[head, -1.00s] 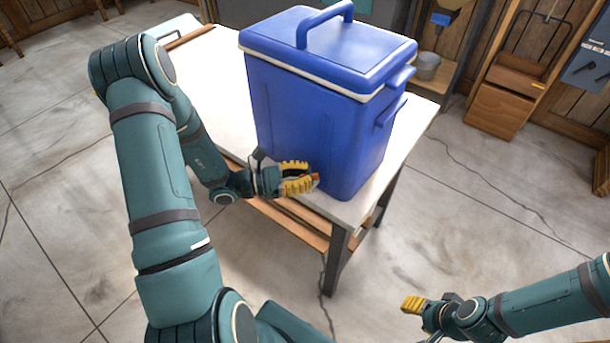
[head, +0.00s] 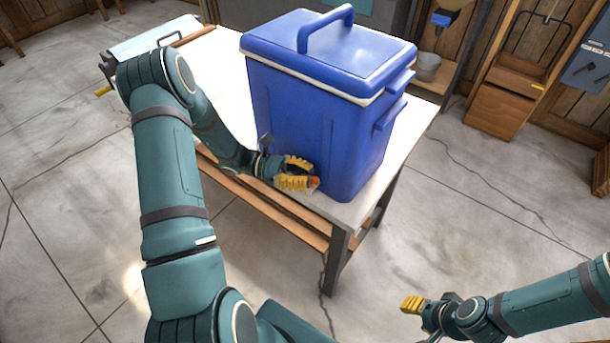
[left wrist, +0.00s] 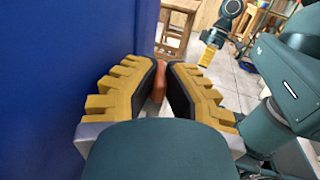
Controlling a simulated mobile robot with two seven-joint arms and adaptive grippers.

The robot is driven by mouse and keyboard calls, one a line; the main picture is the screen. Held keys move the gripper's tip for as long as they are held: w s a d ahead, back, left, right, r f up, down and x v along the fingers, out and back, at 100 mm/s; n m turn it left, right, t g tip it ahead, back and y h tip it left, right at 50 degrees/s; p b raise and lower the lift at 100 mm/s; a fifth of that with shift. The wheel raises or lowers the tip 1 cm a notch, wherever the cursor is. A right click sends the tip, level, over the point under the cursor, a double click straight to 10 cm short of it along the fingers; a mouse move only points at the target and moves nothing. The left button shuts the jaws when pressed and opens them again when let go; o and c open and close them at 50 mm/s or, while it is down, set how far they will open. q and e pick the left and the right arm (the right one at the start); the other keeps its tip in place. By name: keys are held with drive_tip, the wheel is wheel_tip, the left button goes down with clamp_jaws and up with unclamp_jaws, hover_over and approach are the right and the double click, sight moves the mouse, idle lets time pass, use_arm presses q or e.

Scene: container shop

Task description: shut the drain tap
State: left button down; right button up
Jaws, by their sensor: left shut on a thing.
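A blue cooler (head: 300,120) with a closed lid and a raised handle stands upright on the white-topped table. The drain tap (head: 315,182) shows as a small orange-red piece low on the cooler's front, at the tips of my left gripper (head: 302,178). In the left wrist view, the yellow-padded fingers are closed around the orange tap (left wrist: 160,82), next to the blue cooler wall (left wrist: 70,60). The rest of the tap is hidden between the fingers. My right gripper (head: 422,306) is at the lower right, away from the table; its opening is not clear.
The table (head: 222,72) has a lower wooden shelf. A pale box with a handle (head: 160,45) stands at its far left. A wooden crate (head: 503,98) and a metal bucket (head: 428,66) are at the back right.

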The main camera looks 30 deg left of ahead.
use_arm(q)
drive_tip(key=c, duration=1)
unclamp_jaws()
drive_tip(key=shift+c, duration=0.2)
drive_tip(key=v, duration=0.8)
